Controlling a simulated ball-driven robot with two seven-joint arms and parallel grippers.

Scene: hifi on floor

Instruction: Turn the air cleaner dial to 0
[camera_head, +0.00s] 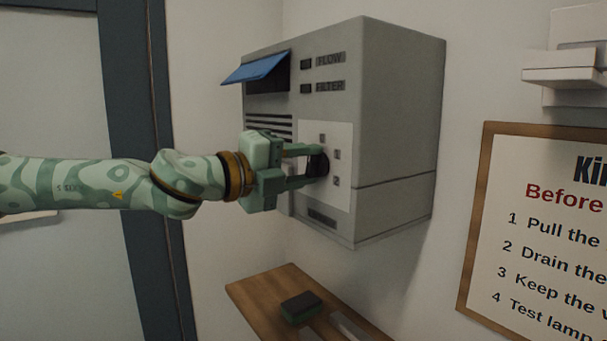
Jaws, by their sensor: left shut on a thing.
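The air cleaner (403,115) is a grey box fixed to the wall, with a pale dial panel on its front. The dark dial (320,164) sits on that panel, with small square marks around it that are too small to read. My left gripper (314,166) comes in from the left and is shut on the dial, its two fingers above and below it. The fingers hide part of the dial, so I cannot tell which mark it points at. My right gripper is not in view.
A blue flap (256,67) sticks out from the cleaner's upper left. Below is a wooden shelf (253,297) with a dark green-edged block (301,306). A framed notice (545,230) hangs at right, below a white fixture (566,65). A dark door frame (134,110) stands at left.

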